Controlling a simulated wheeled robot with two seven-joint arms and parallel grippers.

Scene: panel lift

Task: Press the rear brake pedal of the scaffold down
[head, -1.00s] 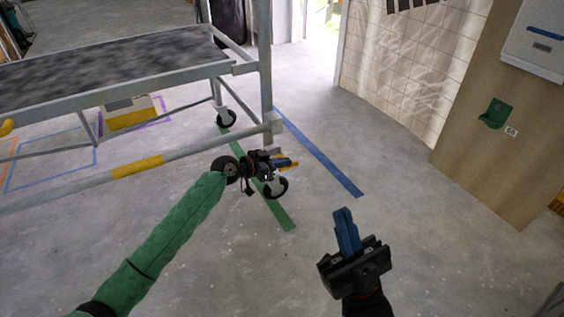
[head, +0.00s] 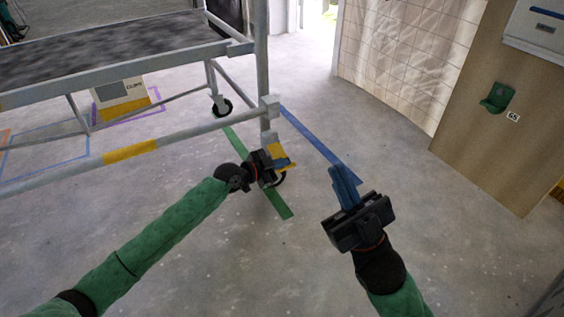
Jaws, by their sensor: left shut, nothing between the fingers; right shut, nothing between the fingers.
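The scaffold (head: 131,151) stands at the left, a grey frame with a dark platform. Its near caster wheel (head: 281,179) is mostly hidden behind my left gripper (head: 286,165). A yellow part (head: 280,153), which looks like the brake pedal, shows at this caster below the scaffold's corner post. My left gripper is shut and right at the yellow part; I cannot tell whether they touch or how far the pedal is tilted. My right gripper (head: 341,178) is shut and empty, its blue fingers pointing up over open floor, apart from the scaffold.
The scaffold's other visible caster (head: 222,107) stands farther back. A yellow and grey box (head: 123,101) sits beneath the platform. Green (head: 275,201) and blue (head: 318,146) tape strips lie on the floor. A wooden panel (head: 484,139) stands at the right. The floor between is clear.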

